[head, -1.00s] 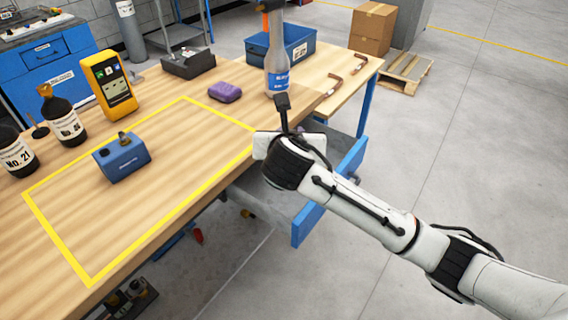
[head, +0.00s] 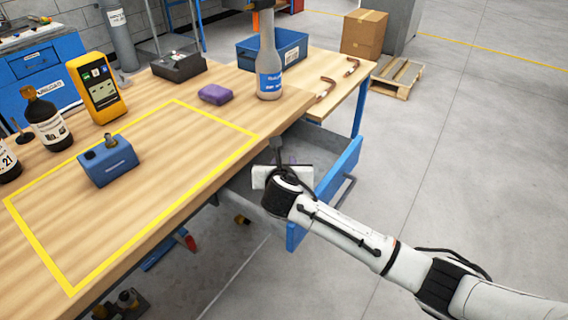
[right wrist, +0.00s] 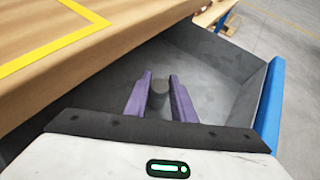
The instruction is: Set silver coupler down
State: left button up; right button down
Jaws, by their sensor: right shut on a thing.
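A small grey cylinder, the silver coupler (right wrist: 158,96), sits between the purple fingers of my right gripper (right wrist: 160,88) in the right wrist view. The gripper is shut on it. In the head view my right gripper (head: 291,160) is at the bench's right edge, over the open drawer (head: 338,178), and its body mostly hides the coupler. In the right wrist view the grey drawer interior (right wrist: 212,85) lies below and beyond the fingers. My left gripper is not in view.
A yellow-outlined area (head: 165,205) on the wooden bench holds a blue block (head: 108,163) with a small metal piece on top. A bottle (head: 268,70), purple object (head: 215,94), yellow meter (head: 97,88) and blue bin (head: 290,50) stand around it. Copper tubes lie at the right.

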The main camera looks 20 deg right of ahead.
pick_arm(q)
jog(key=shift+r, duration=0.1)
pick_arm(e)
jog(key=shift+r, duration=0.1)
jog(key=c, duration=1.5)
grip_release()
jog(key=shift+f, duration=0.2)
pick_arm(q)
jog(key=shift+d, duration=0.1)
pick_arm(e)
jog(key=shift+r, duration=0.2)
pick_arm(q)
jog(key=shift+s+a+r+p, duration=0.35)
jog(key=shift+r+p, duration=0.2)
jog(key=shift+p, duration=0.65)
pick_arm(e)
jog(key=v, duration=1.2)
